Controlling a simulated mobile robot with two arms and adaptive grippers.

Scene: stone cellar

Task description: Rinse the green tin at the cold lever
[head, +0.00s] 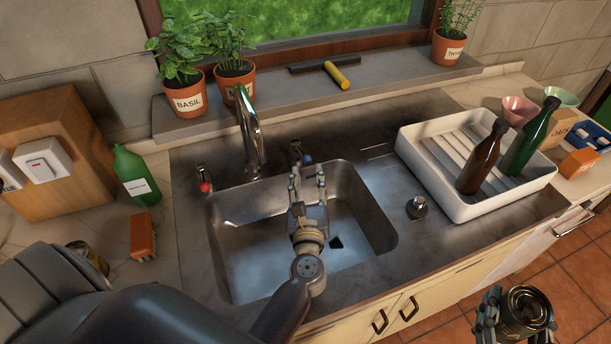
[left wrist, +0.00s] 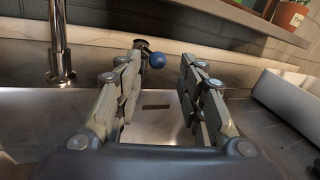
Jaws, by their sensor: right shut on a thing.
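The cold lever (head: 307,159) has a blue knob and stands behind the sink basin, right of the tap. My left gripper (head: 307,188) is over the basin, open and empty, with its fingers pointing at the lever. In the left wrist view the blue knob (left wrist: 155,61) shows in the gap between the open fingertips (left wrist: 160,68), apparently beyond them. My right gripper (head: 517,318) is at the lower right, shut on a greenish, open-topped tin (head: 523,312), held in front of the counter above the floor. The chrome tap (head: 247,130) curves over the basin's back left.
A red-knobbed lever (head: 205,187) stands left of the tap. A white drying tray (head: 425,165) with brown and green bottles is right of the sink (head: 235,265). A green bottle (head: 135,175), an orange brush (head: 142,237) and another tin (head: 88,257) are at left. Potted herbs (head: 187,97) line the sill.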

